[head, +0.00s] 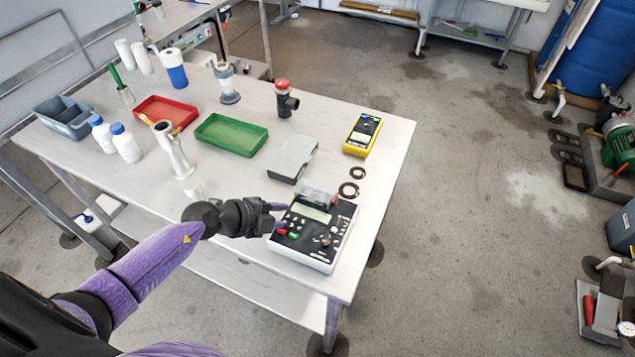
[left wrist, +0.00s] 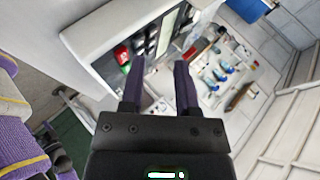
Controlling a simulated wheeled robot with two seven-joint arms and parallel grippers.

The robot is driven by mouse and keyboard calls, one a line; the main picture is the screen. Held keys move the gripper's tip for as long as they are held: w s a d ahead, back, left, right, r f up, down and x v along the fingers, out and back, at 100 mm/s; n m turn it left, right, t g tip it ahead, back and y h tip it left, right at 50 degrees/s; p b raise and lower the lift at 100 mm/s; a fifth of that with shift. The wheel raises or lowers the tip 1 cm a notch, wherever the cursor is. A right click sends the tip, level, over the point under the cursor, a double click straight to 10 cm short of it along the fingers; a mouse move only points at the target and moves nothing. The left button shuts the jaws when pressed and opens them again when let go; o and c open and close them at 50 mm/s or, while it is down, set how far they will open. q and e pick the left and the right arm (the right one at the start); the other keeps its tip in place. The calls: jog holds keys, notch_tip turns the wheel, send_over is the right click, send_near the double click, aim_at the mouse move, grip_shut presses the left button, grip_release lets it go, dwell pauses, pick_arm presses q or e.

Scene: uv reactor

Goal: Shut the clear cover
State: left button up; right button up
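The control box (head: 302,252) is a white case with a black panel, a grey-green screen, a red button and knobs, near the table's right front corner. The clear cover (head: 318,192) shows at the box's far edge, apparently raised, with the panel uncovered. My left gripper (head: 281,216) is at the box's left side, near the red button. Its two purple fingers stand apart with nothing between them, as the left wrist view (left wrist: 158,66) shows. There the box's panel (left wrist: 150,42) is beyond the fingertips; whether they touch it I cannot tell. My right gripper is not in view.
The white table (head: 385,205) also holds a grey case (head: 293,157), a yellow meter (head: 362,134), two black rings (head: 349,189), a green tray (head: 231,135), a red tray (head: 165,112) and a pale metal pipe fitting (head: 172,150). Bare table lies right of the box.

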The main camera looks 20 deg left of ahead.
pick_arm(q)
jog(key=p+v, duration=0.3)
jog(key=v, duration=0.7)
jog(key=shift+p, duration=0.3)
